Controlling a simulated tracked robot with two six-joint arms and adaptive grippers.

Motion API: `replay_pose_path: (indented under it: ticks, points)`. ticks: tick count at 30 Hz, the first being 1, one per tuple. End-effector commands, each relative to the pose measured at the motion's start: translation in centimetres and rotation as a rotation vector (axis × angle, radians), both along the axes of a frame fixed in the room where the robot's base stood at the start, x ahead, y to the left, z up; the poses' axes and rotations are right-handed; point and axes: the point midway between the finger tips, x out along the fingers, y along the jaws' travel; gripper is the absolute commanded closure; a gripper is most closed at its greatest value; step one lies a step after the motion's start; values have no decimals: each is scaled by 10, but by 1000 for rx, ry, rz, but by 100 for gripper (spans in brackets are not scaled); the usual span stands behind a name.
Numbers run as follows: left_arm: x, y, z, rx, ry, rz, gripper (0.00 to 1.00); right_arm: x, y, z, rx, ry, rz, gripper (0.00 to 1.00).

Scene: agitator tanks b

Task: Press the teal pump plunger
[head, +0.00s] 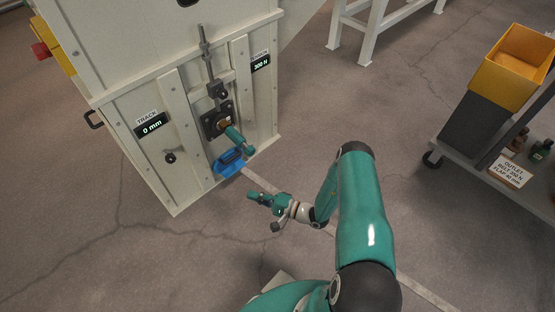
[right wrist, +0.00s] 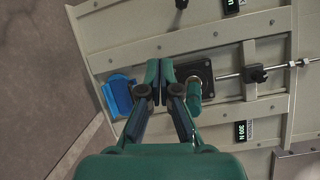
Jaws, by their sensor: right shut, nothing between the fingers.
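The teal pump plunger (head: 238,140) sticks out from a black plate (head: 212,122) on the front of a pale cabinet. In the right wrist view the plunger (right wrist: 194,98) lies just right of the fingers. My right gripper (head: 252,196) is shut and empty, in front of the cabinet and below the plunger in the head view. Its closed fingers also show in the right wrist view (right wrist: 159,72). They look apart from the plunger, though the depth of the gap is hard to judge. My left gripper is out of view.
A blue tray (head: 225,168) sits low on the cabinet, below the plunger. A vertical rod (head: 207,55) rises above it. Displays read 0 mm (head: 152,126) and 300 N (head: 261,64). A cart with a yellow bin (head: 510,75) stands right. The floor between is clear.

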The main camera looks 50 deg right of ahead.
Motion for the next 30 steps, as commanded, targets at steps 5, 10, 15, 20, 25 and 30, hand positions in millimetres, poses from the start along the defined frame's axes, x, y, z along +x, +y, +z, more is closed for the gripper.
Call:
replay_pose_path:
  ticks: [5,10,15,20,25,30]
  points:
    - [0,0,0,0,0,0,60,-63,163,7,86,405,660,100]
    - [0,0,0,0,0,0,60,-176,214,2,-246,826,1116,100]
    - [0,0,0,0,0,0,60,-205,192,1,-759,923,1189,100]
    - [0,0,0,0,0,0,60,-181,193,18,-1029,782,1101,100]
    - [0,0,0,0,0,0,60,-165,206,34,-1102,661,1037,100]
    - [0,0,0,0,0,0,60,-162,209,36,-1108,640,1025,100]
